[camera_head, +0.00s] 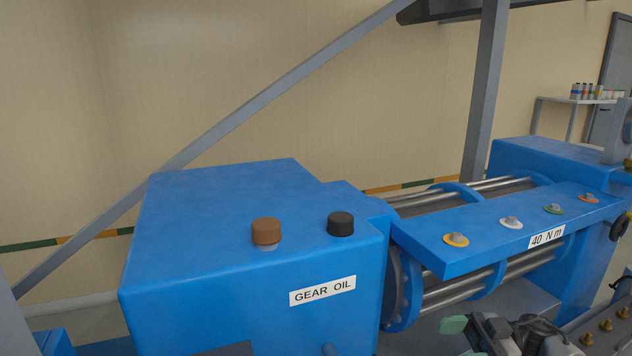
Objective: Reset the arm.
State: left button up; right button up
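My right gripper (461,339) is at the bottom edge, right of centre, in front of the blue machine. Its two pale green finger pads stand apart with nothing seen between them, and the lower one is cut off by the frame. The dark wrist of my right arm (535,335) runs off to the right of it. My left arm and gripper are not in view.
A blue gearbox (215,215) labelled GEAR OIL carries a brown cap (266,231) and a black cap (340,223). A blue rail (480,245) labelled 40 N m holds several bolts on coloured washers. Brass fittings (606,325) stand at the lower right. A grey post (486,90) rises behind.

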jog(key=a+f+m+t+h, duration=0.35)
jog(key=a+m+t, duration=0.25)
jog(key=t, duration=0.3)
jog(key=a+f+m+t+h, duration=0.2)
jog(key=a+m+t+h, duration=0.2)
jog(key=a+m+t, duration=0.4)
jog(key=s+d+f+m+g+h, duration=0.1)
jog(key=s+d+f+g+h, duration=0.25)
jog(key=s, duration=0.55)
jog(key=s+d+f+m+g+h, duration=0.2)
jog(key=s+d+f+g+h, duration=0.15)
jog(key=s, duration=0.55)
jog(key=s+d+f+m+g+h, duration=0.1)
jog(key=s+d+f+g+h, duration=0.3)
jog(key=s, duration=0.5)
notch_tip(320, 180, down, 24)
jog(key=s+a+f+g+p, duration=0.1)
jog(key=s+a+g, duration=0.1)
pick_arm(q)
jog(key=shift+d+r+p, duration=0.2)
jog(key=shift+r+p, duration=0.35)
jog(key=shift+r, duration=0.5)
pick_arm(e)
jog(key=s+d+f+g, duration=0.1)
jog(key=s+d+f, duration=0.2)
jog(key=s+f, duration=1.1)
jog(key=shift+s+d+f+h, duration=0.2)
jog(key=shift+s+f+h, duration=0.15)
jog(key=shift+s, duration=0.7)
jog(key=shift+r, duration=0.1)
